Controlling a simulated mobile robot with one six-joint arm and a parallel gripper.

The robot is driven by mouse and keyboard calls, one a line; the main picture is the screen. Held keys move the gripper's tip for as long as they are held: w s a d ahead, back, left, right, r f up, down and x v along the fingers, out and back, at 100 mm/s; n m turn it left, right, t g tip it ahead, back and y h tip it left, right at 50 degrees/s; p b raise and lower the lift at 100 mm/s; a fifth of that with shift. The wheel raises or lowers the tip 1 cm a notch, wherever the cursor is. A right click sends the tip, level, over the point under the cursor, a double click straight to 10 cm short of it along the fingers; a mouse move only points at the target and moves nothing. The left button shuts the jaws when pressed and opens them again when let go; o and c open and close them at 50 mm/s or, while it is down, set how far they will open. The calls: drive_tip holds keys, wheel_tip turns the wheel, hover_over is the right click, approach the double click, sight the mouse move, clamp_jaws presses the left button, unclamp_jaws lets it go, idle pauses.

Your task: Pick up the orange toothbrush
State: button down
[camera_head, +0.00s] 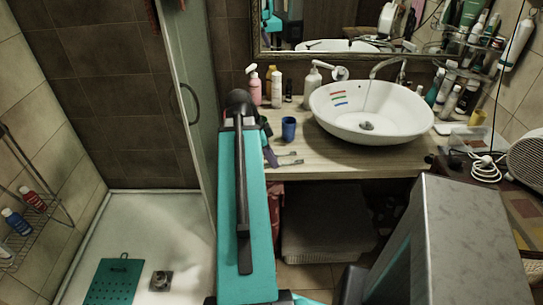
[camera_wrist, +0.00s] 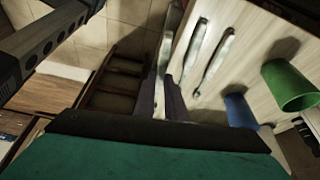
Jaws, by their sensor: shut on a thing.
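My gripper (camera_wrist: 163,98) is shut on a slim, pale, long thing (camera_wrist: 164,58) that looks like a toothbrush; it runs up between the purple-grey fingers. I cannot make out any orange on it. Two similar pale toothbrushes (camera_wrist: 195,45) (camera_wrist: 219,54) lie on the wooden counter to the right of the fingers in the wrist view. In the head view my gripper (camera_head: 269,151) is at the counter's left end, partly hidden by my arm, with small toothbrushes (camera_head: 289,157) beside it.
A blue cup (camera_head: 289,129) stands on the counter (camera_head: 320,157) near the gripper; a green cup (camera_wrist: 289,85) is beside it in the wrist view. A white vessel basin (camera_head: 345,125) with coloured strokes inside is to the right. Bottles (camera_head: 276,88) stand behind; a glass shower panel (camera_head: 190,90) is left.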

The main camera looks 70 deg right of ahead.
drive_tip(key=shift+s+a, duration=0.2)
drive_tip(key=shift+a, duration=0.15)
drive_tip(key=shift+w, duration=0.15)
idle(0.4)
drive_tip(key=w+a+r+n+t+h, duration=0.15)
drive_tip(key=w+a+n, duration=0.4)
drive_tip(key=w, duration=0.55)
drive_tip(key=w+a+r+n+t, duration=0.2)
drive_tip(key=w+a+n, duration=0.35)
drive_tip(key=w, duration=0.65)
drive_tip(key=w+a+r+n+t+h, duration=0.1)
drive_tip(key=w+a+n+t, duration=0.1)
drive_tip(key=w+a+n, duration=0.65)
drive_tip(key=w+a+r+n+t+y, duration=0.1)
drive_tip(key=w+a+r+n, duration=0.1)
drive_tip(key=w+a, duration=0.4)
drive_tip(key=w+a+r+n+y, duration=0.2)
drive_tip(key=w+a+n, duration=0.3)
drive_tip(key=a, duration=1.1)
drive_tip(key=w+a+r+n+t+y, duration=0.1)
drive_tip(key=w+a+r+n, duration=0.1)
drive_tip(key=w+a, duration=0.5)
drive_tip(key=a+n, duration=0.1)
drive_tip(key=a, duration=0.2)
drive_tip(key=shift+w+a+r+n+t+y, duration=0.3)
drive_tip(key=shift+a+r+n+t+y, duration=0.05)
drive_tip(key=shift+a+r, duration=0.05)
drive_tip(key=shift+s, duration=0.1)
